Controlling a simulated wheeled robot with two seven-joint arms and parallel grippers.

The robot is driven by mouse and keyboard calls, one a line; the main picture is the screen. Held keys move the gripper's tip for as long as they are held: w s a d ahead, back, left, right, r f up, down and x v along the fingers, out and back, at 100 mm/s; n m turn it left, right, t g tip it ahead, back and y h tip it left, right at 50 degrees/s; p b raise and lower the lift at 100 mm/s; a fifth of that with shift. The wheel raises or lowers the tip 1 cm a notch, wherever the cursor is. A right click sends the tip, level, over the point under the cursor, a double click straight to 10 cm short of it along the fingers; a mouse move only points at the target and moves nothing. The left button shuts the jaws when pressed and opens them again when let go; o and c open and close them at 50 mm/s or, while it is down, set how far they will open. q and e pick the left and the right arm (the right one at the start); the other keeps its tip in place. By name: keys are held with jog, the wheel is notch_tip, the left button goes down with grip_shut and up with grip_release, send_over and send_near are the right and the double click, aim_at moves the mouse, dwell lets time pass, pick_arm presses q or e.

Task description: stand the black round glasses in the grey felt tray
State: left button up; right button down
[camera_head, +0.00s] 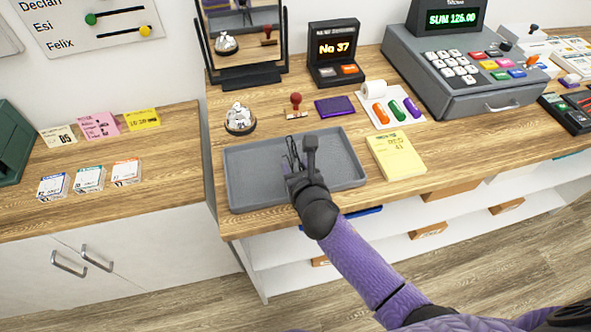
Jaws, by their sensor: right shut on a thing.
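The grey felt tray (247,181) lies on the wooden counter at the centre left. My right gripper (298,168) is over the middle of the tray, its purple arm coming in from the lower right. It is shut on the thin black glasses (291,150), which show as a small dark outline at its far side. The hand hides part of them, and I cannot tell whether they touch the tray floor. My left gripper is not in view.
A bell (239,119), a red-handled stamp (296,106) and a purple pad (334,106) lie behind the tray. A yellow notepad (396,156) is close to its right. The cash register (460,75) stands at the back right. The tray's left part is bare.

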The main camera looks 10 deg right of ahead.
jog(key=shift+f, duration=0.1)
jog(key=shift+c, duration=1.1)
grip_release()
